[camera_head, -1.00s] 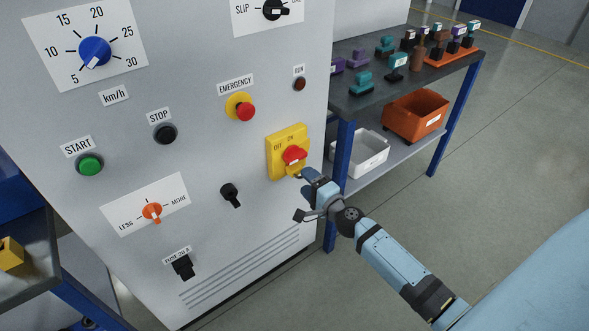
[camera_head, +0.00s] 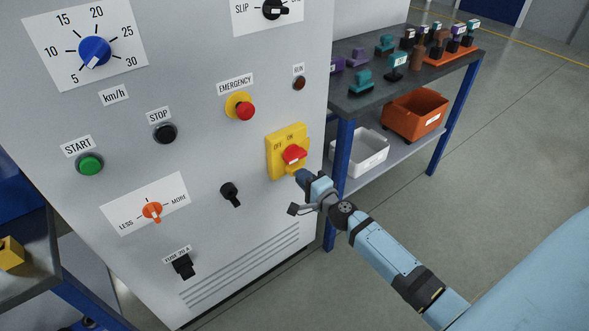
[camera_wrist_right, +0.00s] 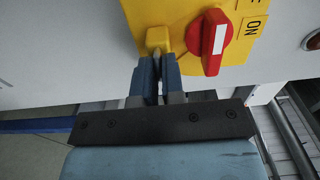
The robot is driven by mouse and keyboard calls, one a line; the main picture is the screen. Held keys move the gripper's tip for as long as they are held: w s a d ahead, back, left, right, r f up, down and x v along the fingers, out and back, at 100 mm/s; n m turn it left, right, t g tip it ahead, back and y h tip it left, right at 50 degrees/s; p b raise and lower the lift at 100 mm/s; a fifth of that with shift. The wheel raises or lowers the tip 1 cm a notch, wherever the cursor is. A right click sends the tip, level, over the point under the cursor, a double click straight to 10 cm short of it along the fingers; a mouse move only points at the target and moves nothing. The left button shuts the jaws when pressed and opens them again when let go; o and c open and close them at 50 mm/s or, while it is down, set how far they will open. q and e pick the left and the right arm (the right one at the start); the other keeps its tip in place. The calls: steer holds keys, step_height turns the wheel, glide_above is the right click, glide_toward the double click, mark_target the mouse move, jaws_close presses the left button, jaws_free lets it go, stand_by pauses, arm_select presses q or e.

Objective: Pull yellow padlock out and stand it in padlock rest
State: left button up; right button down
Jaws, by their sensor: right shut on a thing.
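The yellow padlock (camera_wrist_right: 158,40) shows as a small block between my right fingertips (camera_wrist_right: 157,68) in the right wrist view. It is in front of the yellow switch plate (camera_wrist_right: 185,14), beside the red handle (camera_wrist_right: 213,42); I cannot tell whether its shackle is still in the plate. In the head view my right gripper (camera_head: 299,174) is at the lower edge of the switch plate (camera_head: 276,157), below the red handle (camera_head: 293,154), and hides the padlock. A yellow block (camera_head: 11,253), perhaps the padlock rest, sits on the left table. My left gripper is not in view.
The grey cabinet (camera_head: 200,55) carries several knobs and buttons, with the emergency button (camera_head: 245,112) above the switch. A blue-legged bench (camera_head: 350,105) on the right holds stamps, a white bin (camera_head: 361,153) and an orange bin (camera_head: 414,115). The floor at right is clear.

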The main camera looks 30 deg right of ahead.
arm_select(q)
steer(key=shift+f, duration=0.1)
arm_select(e)
steer(key=shift+s, duration=0.75)
stand_by(0.6)
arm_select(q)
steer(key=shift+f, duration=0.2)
arm_select(e)
steer(key=s, duration=0.3)
steer(key=shift+d, duration=0.15)
